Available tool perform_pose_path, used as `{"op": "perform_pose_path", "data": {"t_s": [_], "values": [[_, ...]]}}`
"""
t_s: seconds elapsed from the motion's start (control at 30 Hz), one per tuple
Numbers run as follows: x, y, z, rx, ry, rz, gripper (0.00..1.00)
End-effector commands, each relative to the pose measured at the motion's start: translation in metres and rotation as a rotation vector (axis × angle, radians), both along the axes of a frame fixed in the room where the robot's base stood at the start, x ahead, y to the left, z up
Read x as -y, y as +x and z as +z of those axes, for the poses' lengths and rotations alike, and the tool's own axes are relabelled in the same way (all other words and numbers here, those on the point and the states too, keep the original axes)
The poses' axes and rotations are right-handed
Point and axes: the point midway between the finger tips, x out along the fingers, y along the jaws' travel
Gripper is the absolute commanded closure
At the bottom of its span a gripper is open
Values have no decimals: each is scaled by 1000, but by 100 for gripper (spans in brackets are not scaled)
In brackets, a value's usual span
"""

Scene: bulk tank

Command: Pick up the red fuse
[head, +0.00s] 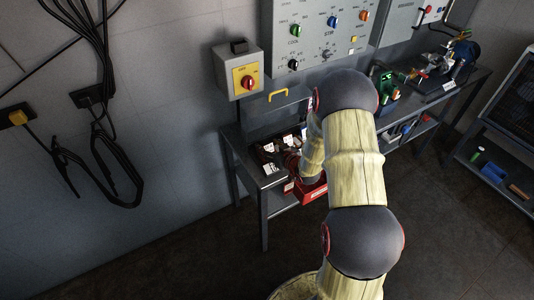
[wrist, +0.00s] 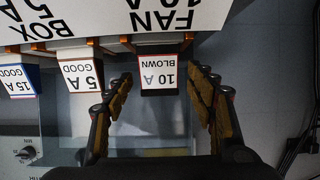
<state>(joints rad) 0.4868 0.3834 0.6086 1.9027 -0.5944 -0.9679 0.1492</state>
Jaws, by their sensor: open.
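In the wrist view, a white label reading "10 A BLOWN" (wrist: 159,74), with a thin dark and reddish edge, sits on a small block at the top centre. My gripper (wrist: 160,84) is open, its fingers left and right of this block and apart from it. To its left are a red-edged block labelled "5 A GOOD" (wrist: 84,76) and a blue-edged one labelled "15 A GOOD" (wrist: 18,80). I cannot tell for sure which block is the red fuse. In the head view my arm hides the gripper, beside small white-labelled pieces (head: 268,148) on the bench.
White boards marked "FAN 10 A" (wrist: 165,15) and "BOX 5 A" (wrist: 45,20) stand close above the blocks. In the head view, a red bin (head: 312,193) sits by the bench (head: 232,143). A switch box (head: 238,75) and control panel (head: 318,35) hang above it.

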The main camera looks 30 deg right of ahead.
Motion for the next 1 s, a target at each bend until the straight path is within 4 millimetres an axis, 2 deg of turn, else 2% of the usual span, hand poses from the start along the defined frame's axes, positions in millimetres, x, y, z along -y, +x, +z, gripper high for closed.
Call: {"op": "perform_pose_path", "data": {"t_s": [0.3, 0.43, 0.67, 1.0], "values": [[-1, 33, -20, 1, -1, 0, 44], [-1, 45, -22, 1, -1, -1, 44], [-1, 47, -21, 1, -1, -2, 44], [-1, 46, -21, 0, -1, -2, 64]]}}
